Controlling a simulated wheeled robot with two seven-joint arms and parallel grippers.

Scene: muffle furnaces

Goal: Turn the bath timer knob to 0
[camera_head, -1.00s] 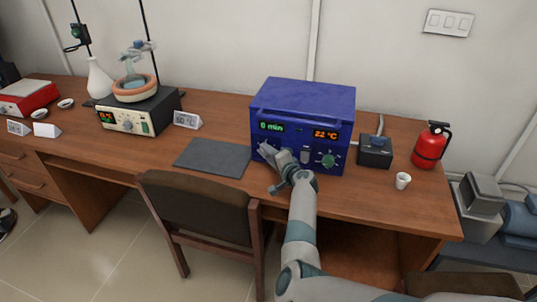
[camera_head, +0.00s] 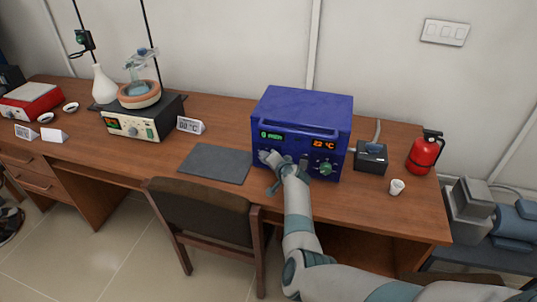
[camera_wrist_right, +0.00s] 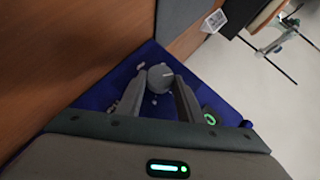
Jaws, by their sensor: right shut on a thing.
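The blue box (camera_head: 303,112) stands on the wooden desk, with a green timer display (camera_head: 270,135) at the left of its front panel and a 22 °C display (camera_head: 323,143) at the right. The timer digits are too small to read surely. My right gripper (camera_head: 272,160) is at the lower left of this panel. In the wrist view, the right gripper (camera_wrist_right: 160,82) is shut on a round grey knob (camera_wrist_right: 160,75) with a white pointer mark, one finger on each side. In the head view the gripper largely hides this knob. My left gripper is not in view.
A dark mat (camera_head: 214,164) lies left of the box. A small black box (camera_head: 371,157), white cup (camera_head: 397,187) and red extinguisher (camera_head: 425,153) stand right. A chair (camera_head: 205,215) is in front.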

